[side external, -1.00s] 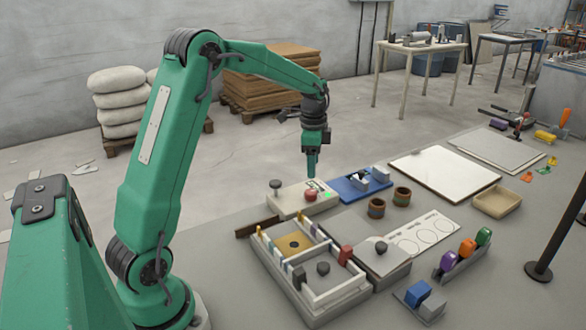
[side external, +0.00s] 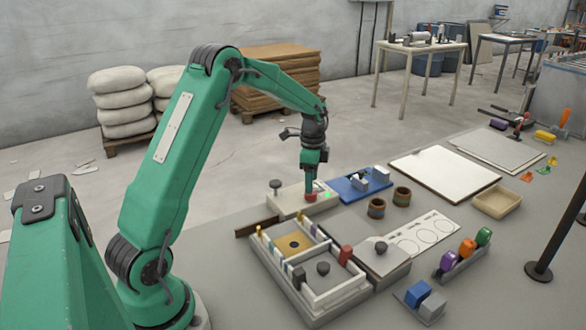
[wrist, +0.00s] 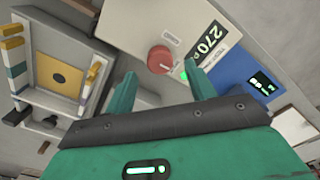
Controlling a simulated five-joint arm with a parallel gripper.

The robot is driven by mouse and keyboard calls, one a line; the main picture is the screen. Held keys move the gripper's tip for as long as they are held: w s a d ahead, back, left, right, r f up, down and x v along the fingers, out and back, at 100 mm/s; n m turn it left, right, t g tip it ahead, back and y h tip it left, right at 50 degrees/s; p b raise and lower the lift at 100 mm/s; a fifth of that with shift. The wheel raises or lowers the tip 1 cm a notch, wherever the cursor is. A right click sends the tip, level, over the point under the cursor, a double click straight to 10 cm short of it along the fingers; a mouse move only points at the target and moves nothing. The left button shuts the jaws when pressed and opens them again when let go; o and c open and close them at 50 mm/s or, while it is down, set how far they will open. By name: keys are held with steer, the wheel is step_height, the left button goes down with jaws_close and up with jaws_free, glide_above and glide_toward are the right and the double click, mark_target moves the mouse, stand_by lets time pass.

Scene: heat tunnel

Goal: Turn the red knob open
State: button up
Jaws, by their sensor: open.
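The red knob (side external: 310,197) sits on a pale control panel (side external: 285,205). It also shows in the wrist view (wrist: 161,60), just past my fingertips. A dark display on the panel reads 270 (wrist: 203,43), and a small green light (wrist: 183,75) glows beside the knob. My gripper (side external: 311,189) points down right over the knob in the side view. In the wrist view my gripper (wrist: 162,80) is open, with its two green fingers apart and the knob between and beyond their tips. I cannot tell whether the fingers touch the knob.
A dark grey knob (side external: 275,184) stands at the panel's left. A blue unit (side external: 360,184) adjoins the panel on the right. Two brown cups (side external: 376,208) stand nearby. A compartment tray (side external: 312,309) lies in front. A white board (side external: 443,172) lies farther right.

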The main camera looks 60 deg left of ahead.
steer(key=shift+f, duration=1.95)
steer(key=c, duration=1)
